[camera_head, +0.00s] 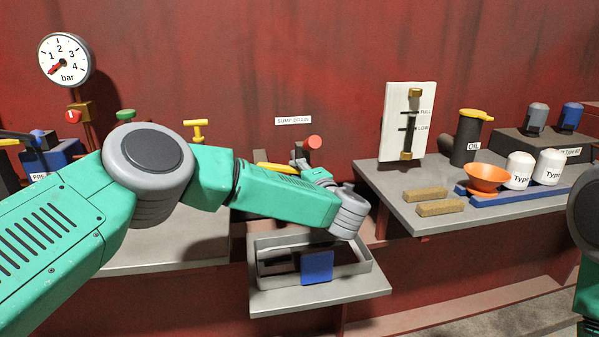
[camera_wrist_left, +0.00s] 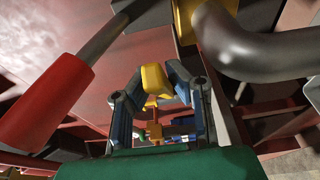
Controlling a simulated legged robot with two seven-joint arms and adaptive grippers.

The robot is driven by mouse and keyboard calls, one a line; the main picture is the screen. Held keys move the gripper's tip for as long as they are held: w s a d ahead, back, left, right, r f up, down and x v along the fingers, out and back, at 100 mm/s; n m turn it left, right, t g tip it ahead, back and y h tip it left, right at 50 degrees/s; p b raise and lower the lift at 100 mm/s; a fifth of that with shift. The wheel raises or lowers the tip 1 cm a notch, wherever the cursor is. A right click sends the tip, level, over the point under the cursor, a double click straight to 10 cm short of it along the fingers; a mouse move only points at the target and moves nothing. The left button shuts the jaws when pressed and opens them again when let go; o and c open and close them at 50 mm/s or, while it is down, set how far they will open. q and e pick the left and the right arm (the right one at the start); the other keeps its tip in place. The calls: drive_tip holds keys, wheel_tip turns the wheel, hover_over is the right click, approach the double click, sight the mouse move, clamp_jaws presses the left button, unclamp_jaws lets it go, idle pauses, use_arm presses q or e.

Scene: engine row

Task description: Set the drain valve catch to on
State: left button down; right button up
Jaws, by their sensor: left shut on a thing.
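The drain valve sits on the red wall below the SUMP DRAIN label (camera_head: 293,120). Its red-ended lever (camera_head: 313,142) shows above my left arm in the head view, and its red grip (camera_wrist_left: 45,102) is large at left in the wrist view. A grey curved pipe (camera_wrist_left: 250,50) fills the upper right there. My left gripper (camera_wrist_left: 155,88) has its fingers closed on a yellow piece (camera_wrist_left: 154,78), which looks like the valve catch. In the head view my arm mostly hides this contact. The catch's on or off marking is not readable. My right gripper is out of view.
A grey tray (camera_head: 370,270) with a blue block (camera_head: 317,267) stands on a shelf below my left arm. The right bench (camera_head: 400,205) holds an orange funnel (camera_head: 487,178), an oil can (camera_head: 466,140), white filters and brown blocks. A pressure gauge (camera_head: 66,60) hangs upper left.

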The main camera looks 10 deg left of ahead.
use_arm(q)
drive_tip(key=shift+a+f, duration=0.25)
drive_tip(key=shift+a, duration=0.2)
drive_tip(key=c, duration=1.6)
unclamp_jaws()
drive_tip(key=shift+a, duration=0.15)
drive_tip(key=shift+o, duration=0.2)
drive_tip(key=shift+d+r, duration=0.1)
drive_tip(key=shift+d, duration=0.1)
drive_tip(key=shift+s+d, duration=0.2)
drive_tip(key=shift+d, duration=0.05)
drive_tip(key=v, duration=1.1)
